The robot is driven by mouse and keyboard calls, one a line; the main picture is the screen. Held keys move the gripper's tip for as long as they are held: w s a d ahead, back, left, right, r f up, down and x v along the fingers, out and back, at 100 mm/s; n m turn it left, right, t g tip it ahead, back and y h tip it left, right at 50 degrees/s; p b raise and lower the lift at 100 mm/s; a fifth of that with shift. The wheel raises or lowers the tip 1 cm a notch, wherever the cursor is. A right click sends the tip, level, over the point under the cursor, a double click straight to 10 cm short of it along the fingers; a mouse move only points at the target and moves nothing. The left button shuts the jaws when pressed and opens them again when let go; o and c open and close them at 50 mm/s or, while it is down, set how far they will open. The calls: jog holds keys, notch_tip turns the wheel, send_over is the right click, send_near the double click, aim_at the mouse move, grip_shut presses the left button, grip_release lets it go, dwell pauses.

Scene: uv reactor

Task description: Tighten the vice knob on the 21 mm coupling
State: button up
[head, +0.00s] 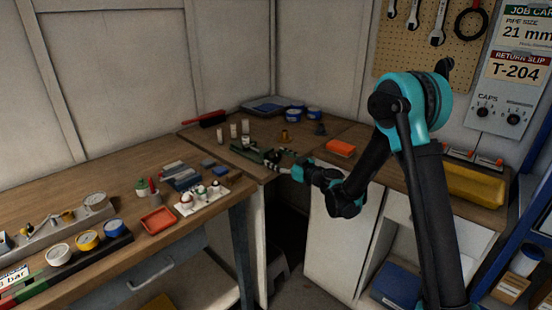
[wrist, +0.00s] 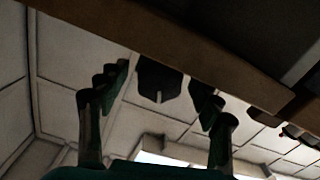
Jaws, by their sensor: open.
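A dark knob (wrist: 158,82) with a pale mark shows in the wrist view below a brown wooden edge. My gripper (wrist: 166,92) is open, with one finger on each side of the knob and visible gaps between. In the head view my gripper (head: 281,168) is at the front edge of the corner bench, at the right end of a dark green vice (head: 248,153). My gripper and the small scale hide the vice knob there. I cannot make out the 21 mm coupling in the vice.
Several pale cylinders (head: 233,131) stand behind the vice, with a brass piece (head: 284,136) to their right. An orange tray (head: 341,148) lies right of my gripper. The left bench holds an egg-like set on a white tray (head: 205,201) and a red tray (head: 158,220).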

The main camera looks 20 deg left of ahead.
jog(key=shift+c, duration=0.5)
jog(key=c, duration=1.1)
jog(key=shift+o, duration=0.2)
jog(key=shift+m, duration=1.6)
jog(key=o, duration=1.2)
jog(key=shift+c, duration=0.2)
jog(key=shift+d, duration=0.1)
jog(key=v, duration=1.2)
jog(key=shift+s, duration=0.1)
